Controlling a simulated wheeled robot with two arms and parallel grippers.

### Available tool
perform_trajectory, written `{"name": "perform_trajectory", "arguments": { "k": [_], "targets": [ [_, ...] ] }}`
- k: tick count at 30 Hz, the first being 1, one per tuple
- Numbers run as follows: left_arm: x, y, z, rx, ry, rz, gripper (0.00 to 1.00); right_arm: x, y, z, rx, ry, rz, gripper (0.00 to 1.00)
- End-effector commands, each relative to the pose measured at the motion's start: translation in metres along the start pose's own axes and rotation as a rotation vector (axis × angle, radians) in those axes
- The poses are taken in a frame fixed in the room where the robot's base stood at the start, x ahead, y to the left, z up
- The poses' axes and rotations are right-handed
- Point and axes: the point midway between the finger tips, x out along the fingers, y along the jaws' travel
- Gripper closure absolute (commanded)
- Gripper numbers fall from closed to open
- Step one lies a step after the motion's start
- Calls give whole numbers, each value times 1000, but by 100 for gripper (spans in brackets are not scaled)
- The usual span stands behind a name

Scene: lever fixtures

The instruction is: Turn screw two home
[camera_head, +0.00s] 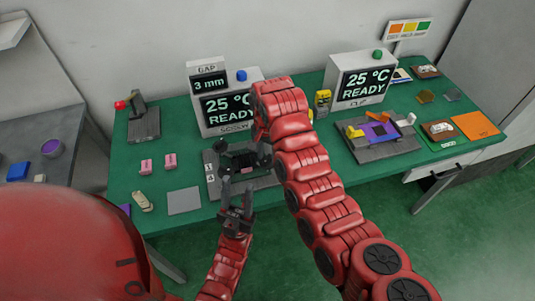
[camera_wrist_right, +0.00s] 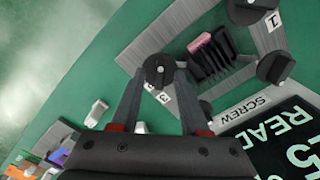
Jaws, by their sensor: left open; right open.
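The grey screw fixture (camera_head: 262,183) lies on the green table below the SCREW display. In the right wrist view the fixture plate (camera_wrist_right: 180,32) carries round black slotted screw knobs and a black finned holder (camera_wrist_right: 215,62) with a pink block (camera_wrist_right: 200,42). My right gripper (camera_wrist_right: 160,76) is open, its fingertips on either side of one black knob (camera_wrist_right: 158,69); contact cannot be told. A tag by this knob seems to read 3; no 2 is legible. My left gripper (camera_head: 238,197) is open and empty, in front of the fixture's near edge.
The SCREW display (camera_head: 228,110) reads 25 °C READY, with a GAP 3 mm box on it. Two pink blocks (camera_head: 170,161) and a grey pad (camera_head: 184,201) lie left. A second fixture (camera_head: 385,152) stands right. My right arm hides the table's middle.

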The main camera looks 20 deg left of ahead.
Motion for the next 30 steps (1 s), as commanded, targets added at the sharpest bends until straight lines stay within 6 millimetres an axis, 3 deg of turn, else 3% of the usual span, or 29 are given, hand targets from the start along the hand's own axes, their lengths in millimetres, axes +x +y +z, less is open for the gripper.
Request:
{"name": "perform_trajectory", "arguments": {
  "k": [5, 11, 22, 30],
  "targets": [
    [8, 0, -1, 0, 0, 0, 55, -17, 0, -2, 2, -1, -2, 55],
    [17, -1, -3, 0, 0, 0, 55, -60, 1, -4, 3, 5, -2, 55],
    [10, 0, -2, 0, 0, 0, 55, -128, 0, -2, 0, 8, 0, 55],
    [6, 0, -1, 0, 0, 0, 55, -163, 0, -1, 2, 4, 1, 55]
  ]
}}
